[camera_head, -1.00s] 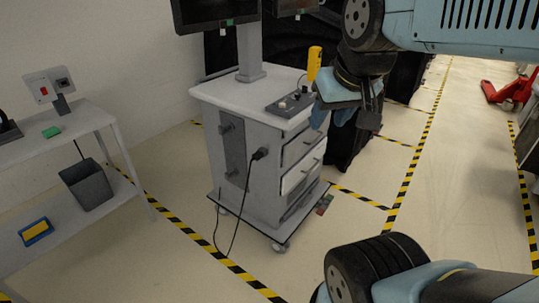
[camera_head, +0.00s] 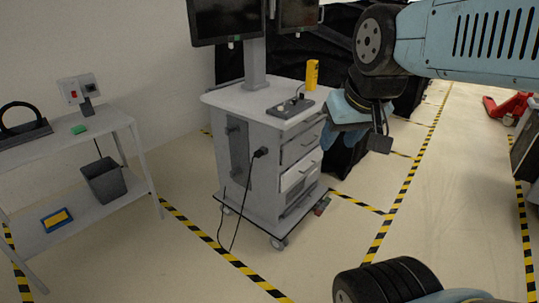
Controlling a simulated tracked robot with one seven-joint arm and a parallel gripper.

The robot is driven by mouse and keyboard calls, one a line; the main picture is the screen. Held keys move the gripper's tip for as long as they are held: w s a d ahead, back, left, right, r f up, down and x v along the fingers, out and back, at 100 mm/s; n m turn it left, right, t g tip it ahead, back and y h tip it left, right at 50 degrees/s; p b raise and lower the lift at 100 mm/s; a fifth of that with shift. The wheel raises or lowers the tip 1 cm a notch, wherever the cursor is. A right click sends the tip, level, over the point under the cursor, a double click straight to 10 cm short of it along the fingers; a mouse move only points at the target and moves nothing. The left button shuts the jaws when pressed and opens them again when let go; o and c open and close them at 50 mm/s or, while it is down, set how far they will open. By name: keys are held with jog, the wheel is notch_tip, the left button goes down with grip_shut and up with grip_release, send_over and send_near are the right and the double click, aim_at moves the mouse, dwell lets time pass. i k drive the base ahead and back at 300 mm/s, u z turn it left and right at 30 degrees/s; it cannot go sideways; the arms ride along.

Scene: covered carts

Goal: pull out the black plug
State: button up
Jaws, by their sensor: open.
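The black plug (camera_head: 260,152) sits in the side panel of a grey cart (camera_head: 262,185), near the cart's front corner. Its black cable hangs from it down to the floor. My gripper (camera_head: 362,140) hangs in the air to the right of the cart, apart from the plug. Its jaws are open and nothing shows between them; the fingertips are small and partly hidden by my wrist.
A grey shelf table (camera_head: 120,114) at left holds a switch box, a bin (camera_head: 103,182) and a blue-yellow item. Monitors (camera_head: 222,20), a control box (camera_head: 290,107) and a yellow device (camera_head: 312,74) are on the cart.

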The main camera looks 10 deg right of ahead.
aim_at(259, 153)
jog(key=u, duration=0.15)
jog(key=i, duration=0.9)
jog(key=z, duration=0.05)
